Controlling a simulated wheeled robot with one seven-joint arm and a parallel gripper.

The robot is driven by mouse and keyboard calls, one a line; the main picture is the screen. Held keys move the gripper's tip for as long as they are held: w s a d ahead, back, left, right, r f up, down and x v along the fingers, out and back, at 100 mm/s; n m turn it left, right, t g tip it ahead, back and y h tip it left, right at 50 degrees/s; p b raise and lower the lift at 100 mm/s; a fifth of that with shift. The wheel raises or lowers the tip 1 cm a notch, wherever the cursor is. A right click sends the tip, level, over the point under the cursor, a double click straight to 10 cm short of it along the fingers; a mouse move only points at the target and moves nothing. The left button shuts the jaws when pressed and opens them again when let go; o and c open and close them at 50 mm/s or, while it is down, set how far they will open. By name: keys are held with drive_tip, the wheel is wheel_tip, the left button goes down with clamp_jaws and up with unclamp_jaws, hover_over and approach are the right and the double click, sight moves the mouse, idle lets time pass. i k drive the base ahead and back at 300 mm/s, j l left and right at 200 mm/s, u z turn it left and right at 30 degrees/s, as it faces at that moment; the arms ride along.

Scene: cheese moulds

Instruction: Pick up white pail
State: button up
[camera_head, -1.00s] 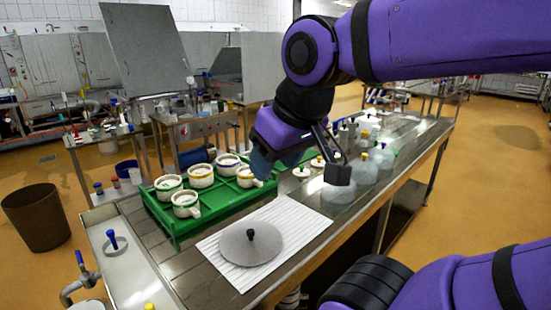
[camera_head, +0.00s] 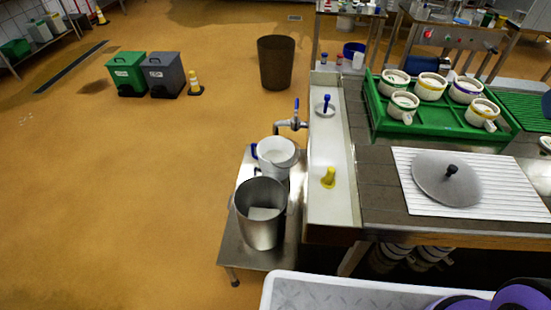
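The white pail (camera_head: 275,154) stands upright on a low metal stand (camera_head: 232,243) left of the counter, below a tap. It has a blue part at its left rim. A larger steel bucket (camera_head: 261,222) stands in front of it on the same stand, with something pale inside. The steel bucket hides the pail's lower front. My gripper is out of this view; only a purple part of my body shows at the lower right corner.
A narrow white sink or trough (camera_head: 331,185) borders the stand on the right. A green tray (camera_head: 374,112) with several white moulds and a steel lid (camera_head: 446,180) lie on the counter. A brown bin (camera_head: 275,63) stands behind.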

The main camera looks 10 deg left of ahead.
sight(276, 154)
drive_tip(key=j, duration=0.9)
drive_tip(key=k+j+z, duration=0.1)
drive_tip(key=j, duration=0.8)
drive_tip(key=k+j, duration=0.1)
drive_tip(key=j, duration=0.85)
drive_tip(key=i+j+z, duration=0.15)
drive_tip(key=j, duration=1)
drive_tip(key=j+z, duration=0.15)
drive_tip(key=j, duration=0.95)
drive_tip(key=i+j+z, duration=0.1)
drive_tip(key=i+j, duration=0.35)
drive_tip(key=j, duration=0.15)
drive_tip(key=i+j+z, duration=0.1)
drive_tip(key=i+j, duration=0.35)
drive_tip(key=j, duration=0.15)
drive_tip(key=i+l+z, duration=0.1)
drive_tip(key=i, duration=1.05)
